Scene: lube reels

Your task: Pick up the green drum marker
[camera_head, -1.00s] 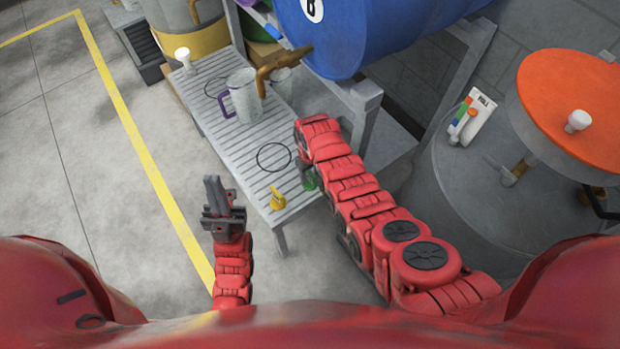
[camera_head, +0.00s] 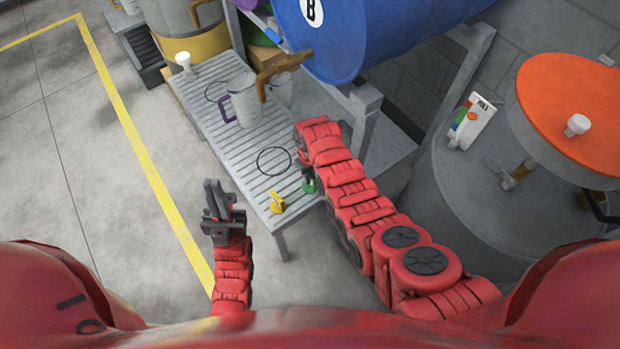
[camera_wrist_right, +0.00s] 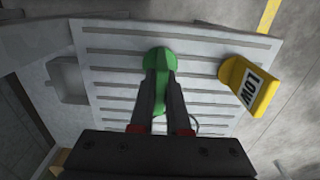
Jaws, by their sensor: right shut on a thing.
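The green drum marker (camera_head: 309,186) stands on the slatted bench (camera_head: 232,143) near its front right corner, mostly hidden by my right arm in the head view. In the right wrist view the green marker (camera_wrist_right: 159,59) is between the fingertips of my right gripper (camera_wrist_right: 159,80), which is shut on it. I cannot tell whether it is clear of the slats. My left gripper (camera_head: 218,200) is in front of the bench, away from the marker. Its fingers point up and look close together; the gap between them is unclear.
A yellow marker (camera_head: 277,201) labelled LOW in the right wrist view (camera_wrist_right: 248,86) stands beside the green one. A black ring (camera_head: 273,161), a jug (camera_head: 243,101) and a white-topped item (camera_head: 184,61) are on the bench. A blue drum (camera_head: 375,35) with a tap overhangs it.

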